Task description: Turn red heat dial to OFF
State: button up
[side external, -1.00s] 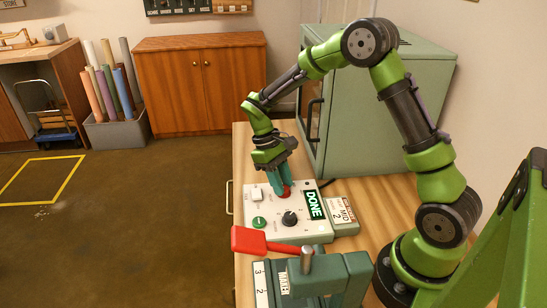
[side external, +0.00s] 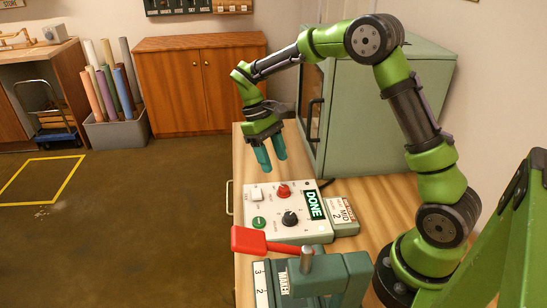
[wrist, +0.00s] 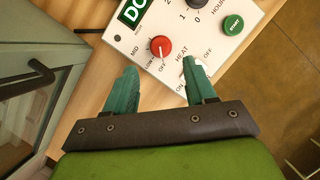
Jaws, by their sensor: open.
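The red heat dial (side external: 283,190) sits on the white control panel (side external: 262,228), on the side near the green oven. In the wrist view the red dial (wrist: 161,47) shows a pale pointer line. The line appears to point down toward the OFF label (wrist: 164,69), beside LOW; its exact angle is small to read. My gripper (side external: 270,160) is above and behind the panel, clear of the dial. Its two teal fingers are apart and empty in the wrist view (wrist: 160,70). Nothing hides the dial.
A black knob (side external: 290,218), a green button (side external: 259,223), a white switch (side external: 256,193) and a display reading DONE (side external: 315,205) share the panel. A red-handled lever (side external: 250,241) is in front. The green oven (side external: 380,110) stands behind.

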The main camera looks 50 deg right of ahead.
jog(key=v, duration=0.9)
jog(key=shift+w+r, duration=0.15)
jog(key=shift+r, duration=0.15)
jog(key=s+a+r+m+t+y, duration=0.1)
jog(key=s+t, duration=0.4)
jog(key=s, duration=0.5)
jog(key=s+a+r+m+t+y, duration=0.1)
jog(key=s+a+r+m+t, duration=0.2)
jog(key=s, duration=0.7)
jog(key=a+t, duration=0.2)
jog(key=t, duration=0.1)
jog(key=shift+a+t, duration=0.15)
jog(key=shift+t, duration=0.15)
